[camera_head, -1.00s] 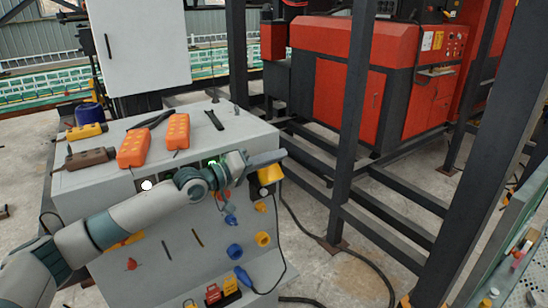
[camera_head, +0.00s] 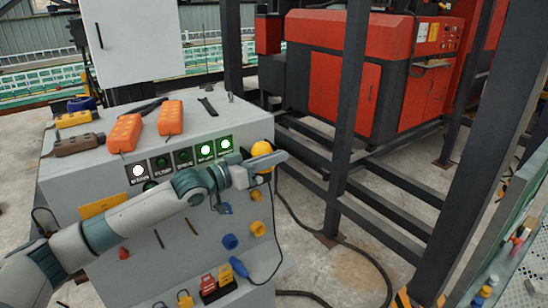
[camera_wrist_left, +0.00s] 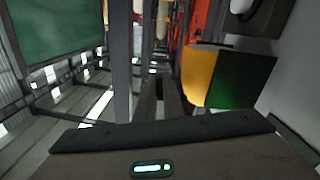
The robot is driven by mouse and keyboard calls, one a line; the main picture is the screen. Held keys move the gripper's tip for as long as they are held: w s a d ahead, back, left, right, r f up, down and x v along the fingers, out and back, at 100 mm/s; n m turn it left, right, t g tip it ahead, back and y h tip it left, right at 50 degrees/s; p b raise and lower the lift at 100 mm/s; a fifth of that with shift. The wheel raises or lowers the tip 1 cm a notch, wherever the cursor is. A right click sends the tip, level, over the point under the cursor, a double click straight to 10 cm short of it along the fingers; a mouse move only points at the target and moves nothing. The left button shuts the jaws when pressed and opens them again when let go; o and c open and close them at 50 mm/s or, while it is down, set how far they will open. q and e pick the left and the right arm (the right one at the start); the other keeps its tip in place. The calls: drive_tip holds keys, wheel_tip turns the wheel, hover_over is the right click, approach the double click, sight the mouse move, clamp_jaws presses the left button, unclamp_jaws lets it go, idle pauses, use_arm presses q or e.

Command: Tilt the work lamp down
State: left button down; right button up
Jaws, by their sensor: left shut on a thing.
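The work lamp (camera_head: 262,148) is a yellow, rounded thing at the right front edge of the grey cabinet. My left gripper (camera_head: 278,158) lies across it in the head view and hides much of it. In the left wrist view the lamp (camera_wrist_left: 199,76) shows a yellow side and a dark green face, just right of my gripper's dark fingers (camera_wrist_left: 164,98). The left gripper is shut on the lamp, though the contact is hard to see. The lamp's exact tilt is partly hidden. My right gripper is in neither view.
The grey cabinet (camera_head: 75,178) carries orange handsets (camera_head: 125,133), a brown tool (camera_head: 80,144) and lit switches (camera_head: 205,149) on its front. Dark steel posts (camera_head: 346,120) stand to the right. A cable (camera_head: 313,252) runs over the floor.

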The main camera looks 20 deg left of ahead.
use_arm(q)
drive_tip(key=shift+f+m, duration=0.3)
drive_tip(key=shift+m, duration=0.1)
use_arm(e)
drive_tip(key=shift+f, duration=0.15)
use_arm(q)
drive_tip(key=c, duration=2.2)
unclamp_jaws()
drive_tip(key=shift+o, duration=0.2)
drive_tip(key=shift+s+a, duration=0.1)
drive_tip(key=shift+s, duration=0.05)
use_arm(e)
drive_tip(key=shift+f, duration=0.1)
